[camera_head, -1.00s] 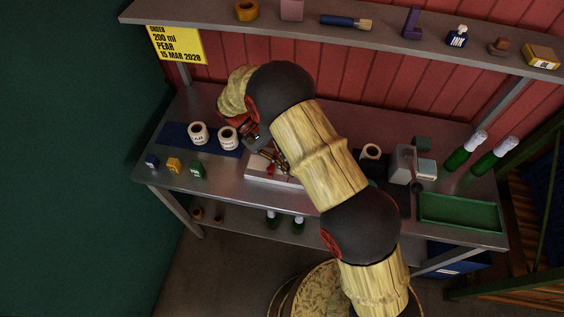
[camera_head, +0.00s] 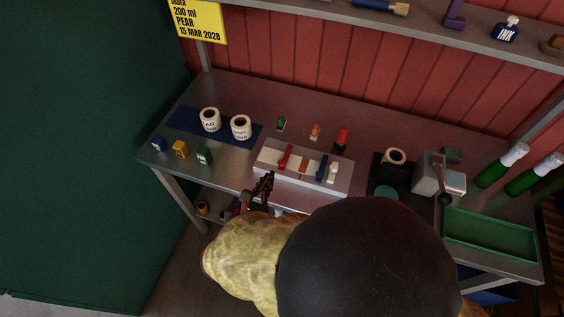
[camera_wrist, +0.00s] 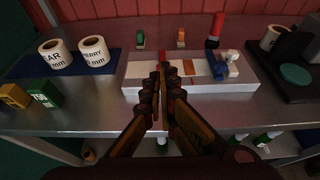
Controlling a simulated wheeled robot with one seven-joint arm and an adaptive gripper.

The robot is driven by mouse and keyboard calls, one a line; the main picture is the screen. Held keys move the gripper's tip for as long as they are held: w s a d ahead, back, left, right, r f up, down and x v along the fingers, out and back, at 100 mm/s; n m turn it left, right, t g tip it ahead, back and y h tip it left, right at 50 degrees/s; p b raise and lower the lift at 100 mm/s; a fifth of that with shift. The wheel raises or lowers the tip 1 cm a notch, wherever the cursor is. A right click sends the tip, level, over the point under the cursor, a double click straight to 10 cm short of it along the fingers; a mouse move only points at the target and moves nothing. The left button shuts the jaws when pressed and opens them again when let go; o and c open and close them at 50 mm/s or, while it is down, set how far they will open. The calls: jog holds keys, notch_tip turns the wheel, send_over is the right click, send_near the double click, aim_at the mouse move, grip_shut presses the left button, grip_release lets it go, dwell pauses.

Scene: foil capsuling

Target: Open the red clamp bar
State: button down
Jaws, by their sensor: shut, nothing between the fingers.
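The red clamp bar (camera_head: 286,157) lies across the left part of a pale block (camera_head: 340,184) near the table's front edge. A brown patch and a blue bar (camera_head: 322,167) with a white piece beside it are on the same block. My gripper (camera_head: 268,177) is shut and empty, just in front of the block's left part. In the wrist view my fingertips (camera_wrist: 159,68) overlap the block's face, and only a bit of the red bar (camera_wrist: 163,56) shows behind them. I cannot tell whether they touch it.
Two white label rolls (camera_head: 210,120) stand on a blue mat (camera_head: 186,119) at left, with small blue, yellow and green boxes in front. Small green, orange and red items stand behind the block. A grey device (camera_head: 428,172), green tray (camera_head: 488,236) and bottles (camera_head: 502,165) are at right.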

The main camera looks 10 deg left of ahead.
aim_at(281, 161)
jog(key=b+x, duration=0.2)
jog(key=x, duration=0.7)
jog(key=shift+w+d+f, duration=0.1)
jog(key=w, duration=0.1)
jog(key=w+r, duration=0.1)
jog(key=w, duration=0.1)
jog(key=shift+w+d, duration=0.1)
jog(key=shift+w, duration=0.05)
jog(key=shift+w+r, duration=0.3)
jog(key=shift+w, duration=0.15)
dwell(0.8)
